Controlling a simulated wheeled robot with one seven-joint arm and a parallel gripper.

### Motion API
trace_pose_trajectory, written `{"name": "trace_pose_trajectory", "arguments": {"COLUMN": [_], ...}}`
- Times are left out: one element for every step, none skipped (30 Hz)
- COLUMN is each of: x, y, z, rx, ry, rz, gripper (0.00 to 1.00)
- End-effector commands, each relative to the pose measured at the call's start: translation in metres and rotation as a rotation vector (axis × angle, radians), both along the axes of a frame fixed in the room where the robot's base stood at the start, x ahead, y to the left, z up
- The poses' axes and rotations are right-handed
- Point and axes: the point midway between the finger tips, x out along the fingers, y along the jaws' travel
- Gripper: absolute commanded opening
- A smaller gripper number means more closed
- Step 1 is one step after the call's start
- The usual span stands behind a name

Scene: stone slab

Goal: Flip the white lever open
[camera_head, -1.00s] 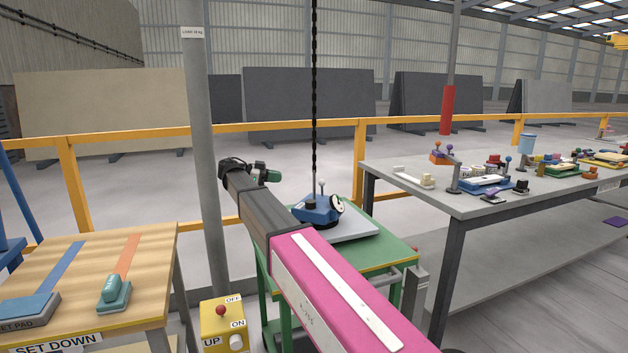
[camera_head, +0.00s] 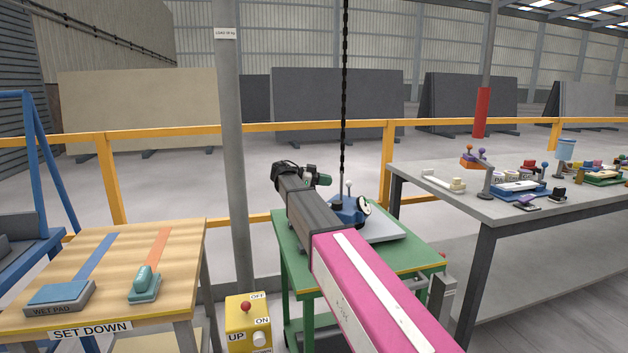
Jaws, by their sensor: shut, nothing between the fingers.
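A blue lifting device (camera_head: 349,211) sits on a grey slab on the green table (camera_head: 412,266), beneath a hanging black chain. A thin lever with a white ball top (camera_head: 348,187) stands up from it, roughly upright. My gripper (camera_head: 316,176) is at the far end of my pink and dark arm, left of and above the lever in the picture. It is small here, shut and empty, and seems apart from the lever. My arm hides the device's lower left part.
A yellow control box (camera_head: 247,322) with red and white knobs stands in front. A grey post (camera_head: 232,150) rises behind it. A wooden set-down table (camera_head: 110,262) is at the left. A cluttered grey bench (camera_head: 470,208) is at the right. An orange rail (camera_head: 300,125) runs behind.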

Motion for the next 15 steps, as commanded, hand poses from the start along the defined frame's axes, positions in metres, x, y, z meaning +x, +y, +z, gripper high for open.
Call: {"name": "trace_pose_trajectory", "arguments": {"x": [-0.001,-0.001,-0.001,-0.001,-0.001,-0.001,-0.001,-0.001,-0.001,0.000,0.000,0.000,0.000,0.000,0.000], "y": [-0.010,-0.015,-0.021,-0.025,-0.029,-0.034,-0.037,-0.040,-0.043,-0.045,-0.047,-0.049,-0.049,-0.050,-0.051], "z": [-0.002,-0.003,-0.004,-0.005,-0.006,-0.006,-0.007,-0.008,-0.008,-0.009,-0.009,-0.009,-0.009,-0.010,-0.010], "rx": [0.000,0.000,0.000,0.000,0.000,0.000,0.000,0.000,0.000,0.000,0.000,0.000,0.000,0.000,0.000], "ry": [0.000,0.000,0.000,0.000,0.000,0.000,0.000,0.000,0.000,0.000,0.000,0.000,0.000,0.000,0.000], "rz": [-0.001,-0.002,-0.002,-0.002,-0.001,0.000,0.000,0.000,-0.001,-0.001,-0.001,0.000,0.000,0.000,0.000], "gripper": [0.00,0.00,0.00,0.00,0.00,0.00,0.00,0.00,0.00,0.00,0.00,0.00,0.00,0.00,0.00]}}
